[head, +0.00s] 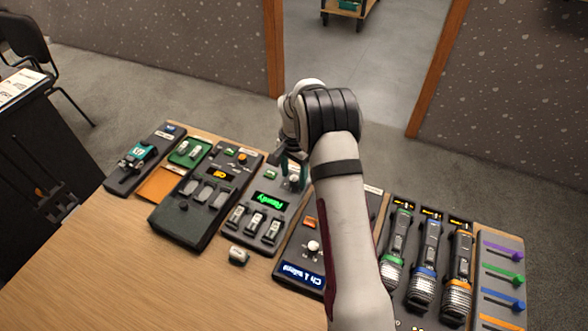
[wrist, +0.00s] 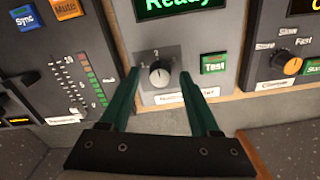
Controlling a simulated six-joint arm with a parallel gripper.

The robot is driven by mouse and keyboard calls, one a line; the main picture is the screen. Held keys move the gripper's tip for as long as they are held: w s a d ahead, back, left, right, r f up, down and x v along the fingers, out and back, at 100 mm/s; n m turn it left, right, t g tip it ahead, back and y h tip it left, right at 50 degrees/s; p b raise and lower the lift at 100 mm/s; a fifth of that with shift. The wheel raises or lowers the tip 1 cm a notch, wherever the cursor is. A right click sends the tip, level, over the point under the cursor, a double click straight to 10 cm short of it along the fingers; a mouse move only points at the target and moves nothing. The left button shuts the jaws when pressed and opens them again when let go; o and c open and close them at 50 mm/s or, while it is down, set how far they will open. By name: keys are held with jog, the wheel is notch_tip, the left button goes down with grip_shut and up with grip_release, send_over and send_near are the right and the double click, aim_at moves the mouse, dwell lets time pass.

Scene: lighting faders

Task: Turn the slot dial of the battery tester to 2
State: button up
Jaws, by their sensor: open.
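The battery tester (head: 249,226) is a grey panel with a lit green "Ready" display; in the wrist view the display (wrist: 180,5) is at the top. Its slot dial (wrist: 160,74) is a small round grey knob on a dark plate. The digit 2 stands above the knob, with a mark to each side. The knob's light pointer line looks roughly upward, but is too small to read surely. My gripper (wrist: 160,76) is open, with its green fingers on either side of the dial. I cannot tell whether they touch it. In the head view my gripper (head: 291,170) is over the tester's far end.
A green Test button (wrist: 213,63) sits right of the dial. A slider panel (wrist: 75,80) lies to the left and a panel with an orange knob (wrist: 292,66) to the right. A loose battery (head: 238,256) lies on the wooden table (head: 130,270), whose front is clear.

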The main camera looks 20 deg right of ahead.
aim_at(294, 178)
notch_tip(294, 178, up, 16)
dwell(0.5)
jog(key=s+a+r+n, duration=0.1)
jog(key=s+a+r, duration=0.25)
jog(key=s, duration=0.25)
jog(key=s+a+r+n, duration=0.2)
jog(key=s+a+r, duration=0.15)
jog(key=s, duration=0.35)
jog(key=s+a+f+n+y, duration=0.1)
jog(key=s+a+f, duration=0.1)
jog(key=s, duration=0.9)
jog(key=s+a+f+n, duration=0.2)
jog(key=s+a, duration=0.2)
jog(key=s, duration=0.7)
jog(key=shift+a+y, duration=0.2)
jog(key=shift+y, duration=0.2)
jog(key=shift+f, duration=0.1)
